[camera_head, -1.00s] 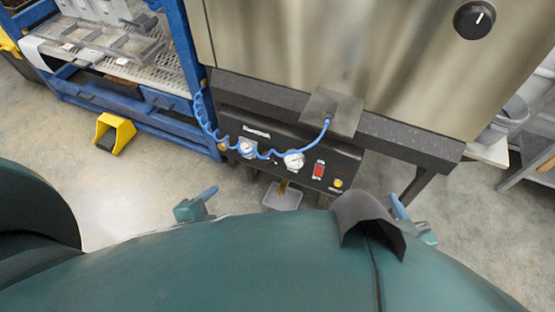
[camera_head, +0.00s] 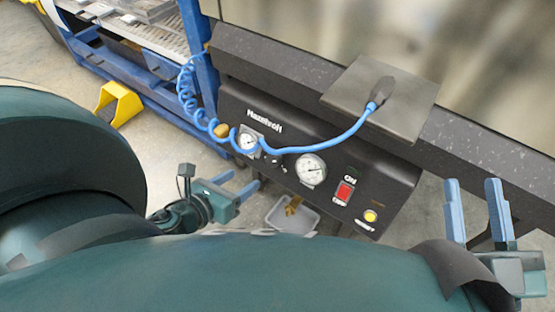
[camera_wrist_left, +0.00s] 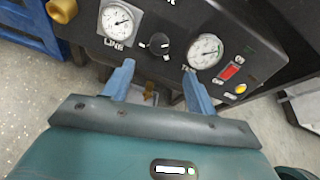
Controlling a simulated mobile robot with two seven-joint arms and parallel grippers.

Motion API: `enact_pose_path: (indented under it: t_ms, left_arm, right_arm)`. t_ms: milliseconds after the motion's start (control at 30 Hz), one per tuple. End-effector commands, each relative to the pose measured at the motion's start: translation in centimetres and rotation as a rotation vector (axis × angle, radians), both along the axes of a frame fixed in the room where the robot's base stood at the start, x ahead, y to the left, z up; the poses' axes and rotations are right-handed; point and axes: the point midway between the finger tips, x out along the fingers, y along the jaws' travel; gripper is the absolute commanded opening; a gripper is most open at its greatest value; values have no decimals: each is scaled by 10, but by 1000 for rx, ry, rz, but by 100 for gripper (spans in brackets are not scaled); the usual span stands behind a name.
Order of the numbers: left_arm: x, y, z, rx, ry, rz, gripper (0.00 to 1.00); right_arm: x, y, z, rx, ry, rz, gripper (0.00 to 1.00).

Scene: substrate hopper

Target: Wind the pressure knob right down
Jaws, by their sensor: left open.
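The pressure knob (camera_wrist_left: 159,44) is a black round knob with white marks around it, on the black panel between two gauges in the left wrist view. In the head view the knob area (camera_head: 274,160) is small and partly covered by the blue hose. My left gripper (camera_head: 238,185) is below and left of the panel. In the left wrist view its two blue fingers (camera_wrist_left: 158,70) are spread apart and empty, short of the knob, which lies between and beyond the tips. My right gripper (camera_head: 472,184) is open and empty at the right, away from the panel.
The left gauge (camera_wrist_left: 117,22) and right gauge (camera_wrist_left: 205,51) flank the knob. A coiled blue hose (camera_head: 345,135) crosses the panel's front. A red switch (camera_head: 344,192) and yellow button (camera_head: 370,216) are to the right. A grey tray (camera_head: 275,216) stands below the panel.

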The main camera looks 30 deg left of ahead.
Motion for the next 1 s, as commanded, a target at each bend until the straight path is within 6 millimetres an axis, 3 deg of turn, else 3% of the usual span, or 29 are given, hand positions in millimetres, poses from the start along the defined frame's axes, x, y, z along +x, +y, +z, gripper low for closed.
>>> enact_pose_path:
  t_ms: [600,800,1000]
  left_arm:
    - [93,-8,-39,-2,-2,2,57]
    - [112,-11,-46,-3,-1,1,57]
    - [118,-11,-48,-3,2,2,57]
  right_arm:
    - [3,-4,37,-31,-316,3,36]
    - [1,-5,49,-40,-404,4,36]
    - [0,-5,54,-43,-433,4,36]
